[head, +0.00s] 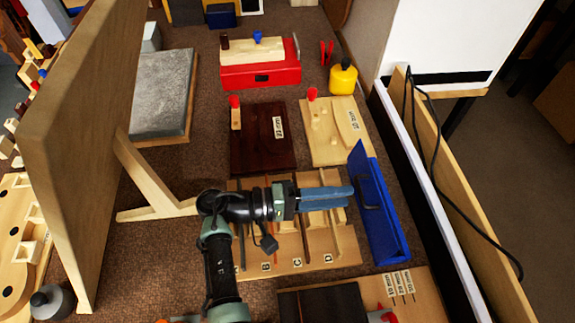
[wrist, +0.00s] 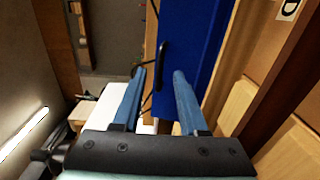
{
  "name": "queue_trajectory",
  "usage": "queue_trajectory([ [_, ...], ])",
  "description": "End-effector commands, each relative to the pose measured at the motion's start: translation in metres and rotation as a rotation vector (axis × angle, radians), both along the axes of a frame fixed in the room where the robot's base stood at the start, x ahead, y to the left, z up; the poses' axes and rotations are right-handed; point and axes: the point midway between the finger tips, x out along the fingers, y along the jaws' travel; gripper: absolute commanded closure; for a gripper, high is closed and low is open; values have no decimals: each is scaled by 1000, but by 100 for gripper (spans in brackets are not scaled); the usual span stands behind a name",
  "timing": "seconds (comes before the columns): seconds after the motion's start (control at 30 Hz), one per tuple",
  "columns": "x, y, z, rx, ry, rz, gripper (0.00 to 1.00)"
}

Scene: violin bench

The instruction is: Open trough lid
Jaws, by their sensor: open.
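The blue trough (head: 392,228) stands at the right side of the bench, beside the slotted wooden tray. Its blue lid (head: 358,160) faces my gripper and looks tilted at the far end; I cannot tell how far it stands open. A black bar handle (wrist: 164,62) is on the lid's blue face, and it shows in the head view too (head: 364,194). My gripper (wrist: 160,72) is open and empty, its blue fingers pointing at the lid. In the wrist view the handle appears between the fingertips; whether it lies within their reach is unclear.
The slotted tray (head: 325,247) with lettered slots lies under my arm. A dark block (head: 265,145) and pale block (head: 336,140) stand behind, with a yellow bottle (head: 343,82). A bench wall (head: 455,205) and black cable (head: 435,160) run along the right.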

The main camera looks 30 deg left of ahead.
Motion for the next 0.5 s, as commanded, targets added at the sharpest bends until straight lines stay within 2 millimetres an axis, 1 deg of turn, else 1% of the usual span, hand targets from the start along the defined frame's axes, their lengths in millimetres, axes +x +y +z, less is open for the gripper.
queue_trajectory([
  [0.03,-6,11,0,1,-1,7,58],
  [0.3,-41,59,2,1,-1,6,58],
  [0.5,-58,81,4,0,0,2,58],
])
